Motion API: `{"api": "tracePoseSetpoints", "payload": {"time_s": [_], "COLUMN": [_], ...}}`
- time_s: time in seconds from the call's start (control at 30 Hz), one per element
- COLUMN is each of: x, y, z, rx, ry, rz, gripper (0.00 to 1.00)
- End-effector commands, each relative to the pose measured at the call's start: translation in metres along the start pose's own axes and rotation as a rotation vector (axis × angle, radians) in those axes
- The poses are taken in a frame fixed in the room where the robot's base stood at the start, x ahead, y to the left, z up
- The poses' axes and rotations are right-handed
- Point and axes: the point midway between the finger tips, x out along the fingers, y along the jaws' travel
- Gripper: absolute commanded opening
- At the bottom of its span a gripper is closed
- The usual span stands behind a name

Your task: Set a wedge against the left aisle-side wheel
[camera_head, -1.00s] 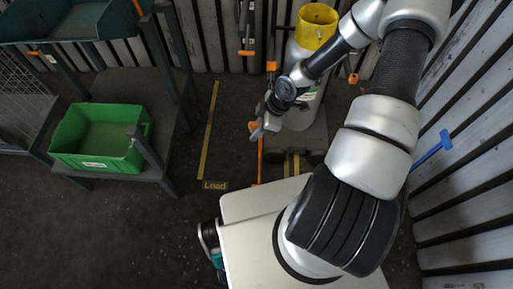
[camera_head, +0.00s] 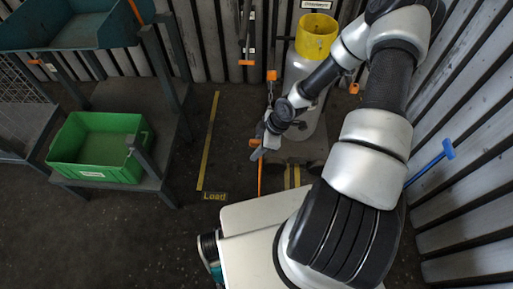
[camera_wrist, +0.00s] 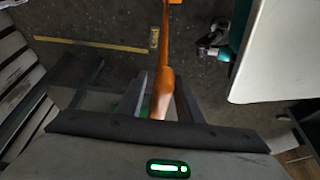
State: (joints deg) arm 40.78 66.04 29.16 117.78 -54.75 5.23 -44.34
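My gripper (camera_head: 259,152) is low, in front of the yellow-topped cylinder. In the wrist view its two dark fingers (camera_wrist: 163,98) stand close on either side of an orange handle (camera_wrist: 163,85) and look shut on it. A thin orange shaft runs from the handle to the top of that view; in the head view it also shows as an orange line (camera_head: 260,178) below the gripper. An orange piece (camera_wrist: 175,2) is cut off at the shaft's far end; I cannot tell whether it is a wedge. I cannot identify the left aisle-side wheel.
A grey stand (camera_head: 165,184) with a green crate (camera_head: 100,147) is at the left. The yellow-collared cylinder (camera_head: 300,72) stands at the back by the slatted wall. A blue-handled tool (camera_head: 430,164) is by the right wall. Floor around the yellow Load line (camera_head: 208,140) is clear.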

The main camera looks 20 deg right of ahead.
Motion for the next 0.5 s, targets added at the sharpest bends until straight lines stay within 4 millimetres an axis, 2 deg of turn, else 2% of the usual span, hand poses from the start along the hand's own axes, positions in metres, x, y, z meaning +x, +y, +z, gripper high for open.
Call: {"api": "tracePoseSetpoints", "payload": {"time_s": [0.27,0.37,0.5], "x": [-0.004,-0.014,-0.042], "y": [0.000,0.001,0.001], "z": [-0.001,-0.001,-0.002], "rx": [0.000,0.003,0.003], "ry": [0.000,0.000,0.000], "rz": [0.000,0.001,0.003], "gripper": [0.33,0.33,0.33]}}
